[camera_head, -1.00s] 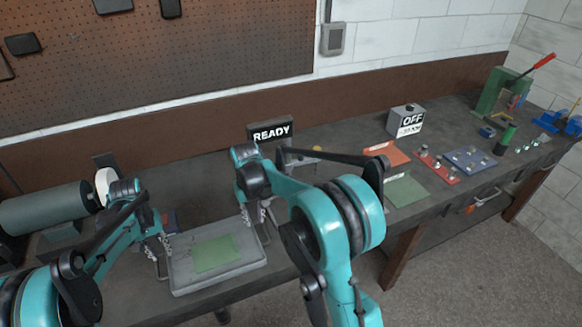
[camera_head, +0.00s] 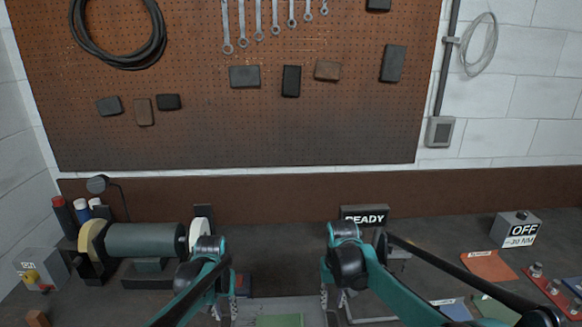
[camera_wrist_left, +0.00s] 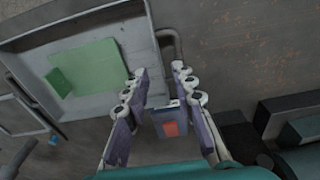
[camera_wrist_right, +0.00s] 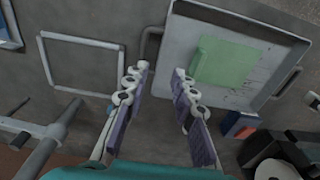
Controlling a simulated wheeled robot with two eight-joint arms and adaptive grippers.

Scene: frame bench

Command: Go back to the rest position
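My left gripper (camera_head: 228,302) is at the left side of the grey tray (camera_head: 262,306), and my right gripper (camera_head: 336,300) is at its right side. In the left wrist view my left gripper (camera_wrist_left: 160,76) has its fingers apart with nothing held between them. In the right wrist view my right gripper (camera_wrist_right: 161,70) is also open and empty, beside the tray's handle. A green sheet (camera_wrist_left: 92,68) lies in the tray (camera_wrist_left: 40,28) with a smaller green piece (camera_wrist_left: 58,82) on it. The tray's front is cut off in the head view.
A small blue and red block (camera_wrist_left: 170,128) lies on the bench beside the tray. A grinder-like machine (camera_head: 146,240) stands left. The READY sign (camera_head: 364,214) is behind the tray, the OFF box (camera_head: 516,228) further right. A square frame (camera_wrist_right: 84,62) lies beside the tray.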

